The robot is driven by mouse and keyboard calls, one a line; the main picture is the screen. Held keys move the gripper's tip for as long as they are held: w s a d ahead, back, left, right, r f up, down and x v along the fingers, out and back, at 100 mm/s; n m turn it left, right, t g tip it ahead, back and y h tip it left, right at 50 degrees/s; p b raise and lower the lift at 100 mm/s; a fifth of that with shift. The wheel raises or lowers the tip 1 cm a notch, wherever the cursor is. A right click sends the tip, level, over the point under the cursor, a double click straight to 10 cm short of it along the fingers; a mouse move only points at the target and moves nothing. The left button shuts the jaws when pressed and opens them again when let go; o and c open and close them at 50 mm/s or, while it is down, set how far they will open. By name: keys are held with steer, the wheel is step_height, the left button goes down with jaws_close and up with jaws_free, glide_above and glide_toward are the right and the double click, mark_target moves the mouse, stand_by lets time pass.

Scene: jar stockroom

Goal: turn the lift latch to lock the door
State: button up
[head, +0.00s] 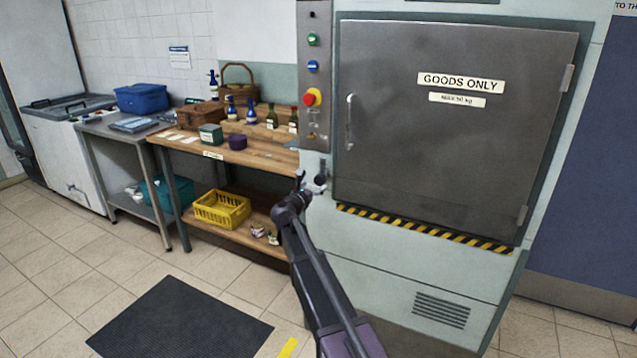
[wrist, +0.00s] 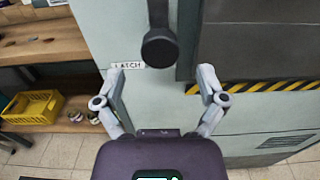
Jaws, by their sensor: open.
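The lift door (head: 450,130) is a grey metal panel marked GOODS ONLY, and it looks closed in its frame. The latch (wrist: 159,45) is a dark bar with a round knob at its lower end, beside a LATCH label (wrist: 128,66) in the wrist view. In the head view the latch (head: 322,172) is a small dark shape left of the door's lower left corner. My gripper (wrist: 160,80) is open, its fingers spread to either side below the latch knob. The knob appears just beyond the fingertips, and I see no contact.
A wooden bench (head: 262,153) with bottles and boxes stands left of the lift. A yellow crate (head: 222,208) sits on its lower shelf. A control panel (head: 314,70) with buttons is above the latch. A dark mat (head: 180,322) lies on the tiled floor.

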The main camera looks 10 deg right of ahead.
mark_target(319, 181)
steer(key=shift+x, duration=1.95)
steer(key=shift+c, duration=0.2)
jaws_close()
